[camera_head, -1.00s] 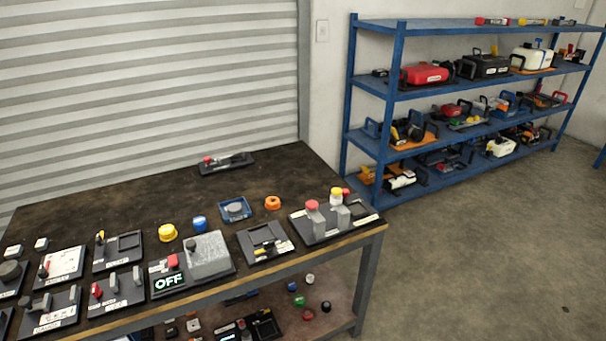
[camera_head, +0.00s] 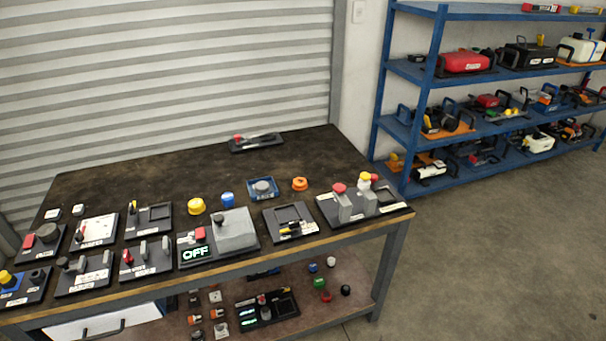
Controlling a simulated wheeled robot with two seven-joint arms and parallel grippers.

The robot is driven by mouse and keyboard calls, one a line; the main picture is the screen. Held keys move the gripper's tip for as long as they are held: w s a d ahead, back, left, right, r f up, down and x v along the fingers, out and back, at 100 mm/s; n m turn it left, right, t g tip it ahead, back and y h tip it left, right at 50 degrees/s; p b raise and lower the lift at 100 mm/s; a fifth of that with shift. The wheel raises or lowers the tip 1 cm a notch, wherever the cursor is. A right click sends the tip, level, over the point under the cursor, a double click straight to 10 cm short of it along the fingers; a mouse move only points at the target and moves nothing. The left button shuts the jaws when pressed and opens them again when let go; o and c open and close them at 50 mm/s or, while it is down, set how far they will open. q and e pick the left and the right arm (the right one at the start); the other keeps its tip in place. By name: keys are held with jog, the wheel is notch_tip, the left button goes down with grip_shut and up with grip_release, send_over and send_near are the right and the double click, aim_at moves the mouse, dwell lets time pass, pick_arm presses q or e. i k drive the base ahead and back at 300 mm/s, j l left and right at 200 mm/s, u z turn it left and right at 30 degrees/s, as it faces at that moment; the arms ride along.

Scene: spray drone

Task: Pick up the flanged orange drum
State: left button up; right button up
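The orange drum (camera_head: 300,184) is a small, squat round piece with a wider base. It stands upright on the dark tabletop (camera_head: 345,160), toward the right of the table. A blue tray with a grey knob (camera_head: 263,189) is just left of it, and a panel with red and yellow knobs (camera_head: 358,200) is to its right and nearer. Nothing covers the drum. Neither of my grippers shows in the head view.
A yellow round piece (camera_head: 196,206) and a blue cylinder (camera_head: 228,199) stand farther left. Several switch panels line the table's front edge. A lower shelf (camera_head: 345,280) holds small pieces. A blue rack (camera_head: 428,90) stands at the right; the floor before it is clear.

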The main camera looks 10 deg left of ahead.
aim_at(299, 184)
jog(key=i+l+u, duration=0.1)
jog(key=u, duration=0.25)
jog(key=i+l+u, duration=0.2)
jog(key=i+u, duration=0.15)
